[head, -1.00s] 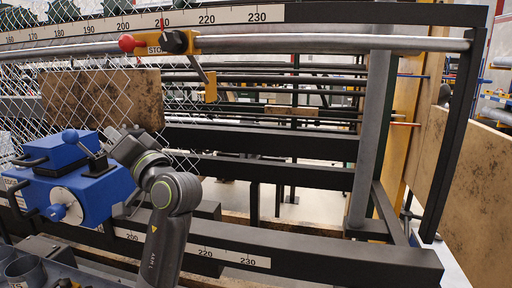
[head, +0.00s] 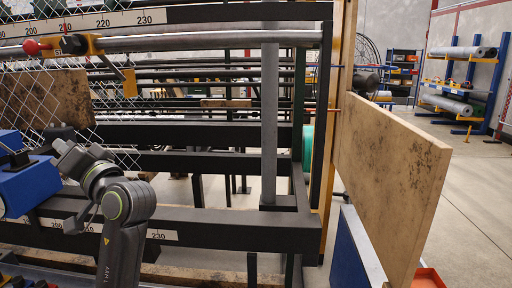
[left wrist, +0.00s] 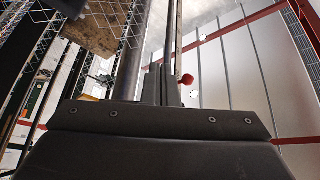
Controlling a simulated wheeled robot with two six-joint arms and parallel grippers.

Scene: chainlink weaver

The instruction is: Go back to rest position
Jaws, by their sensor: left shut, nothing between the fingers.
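My left arm rises from the bottom left of the head view, and its gripper end (head: 62,150) is beside the blue box (head: 30,188), in front of the chain-link mesh. In the left wrist view my left gripper's fingers (left wrist: 162,85) are together with nothing between them. The fingertips point up towards a metal tube and the mesh. My right gripper is not in view.
The dark frame (head: 220,228) with a numbered scale spans the left and middle. A red knob (head: 31,47) sits on the upper tube (head: 200,40). A stained wooden board (head: 385,175) stands at the right. Open floor (head: 480,210) lies beyond it.

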